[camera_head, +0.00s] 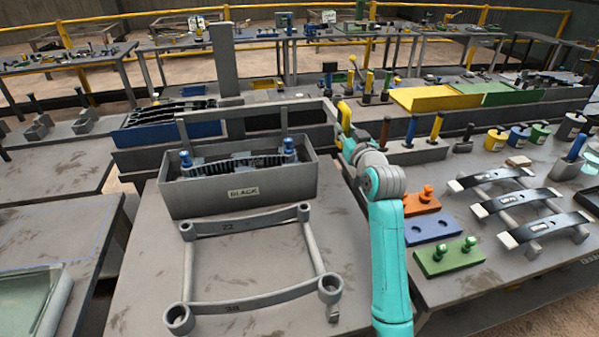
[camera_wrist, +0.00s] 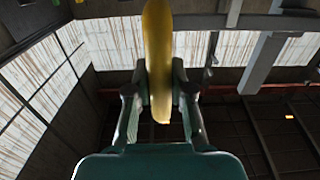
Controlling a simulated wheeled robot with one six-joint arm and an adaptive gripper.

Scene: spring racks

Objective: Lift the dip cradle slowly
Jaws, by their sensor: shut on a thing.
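The grey dip tank (camera_head: 240,192), marked BLACK, stands on the near table in the head view. The dip cradle's grey bar (camera_head: 250,110) runs above the tank's back edge. A dark leaf spring (camera_head: 235,164) with blue end pieces (camera_head: 288,146) sits low inside the tank; its underside is hidden. A yellow handle (camera_head: 345,112) stands at the bar's right end. My gripper (camera_head: 348,137) is at this handle, right of the tank. In the wrist view my gripper (camera_wrist: 160,92) is shut on the yellow handle (camera_wrist: 158,45). How handle and bar join cannot be made out.
A grey frame (camera_head: 240,302) with ring corners lies in front of the tank. Orange (camera_head: 422,203), blue (camera_head: 426,229) and green (camera_head: 447,257) blocks and a rack of dark springs (camera_head: 517,204) are on the right table. Coloured upright handles (camera_head: 409,130) stand behind my arm.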

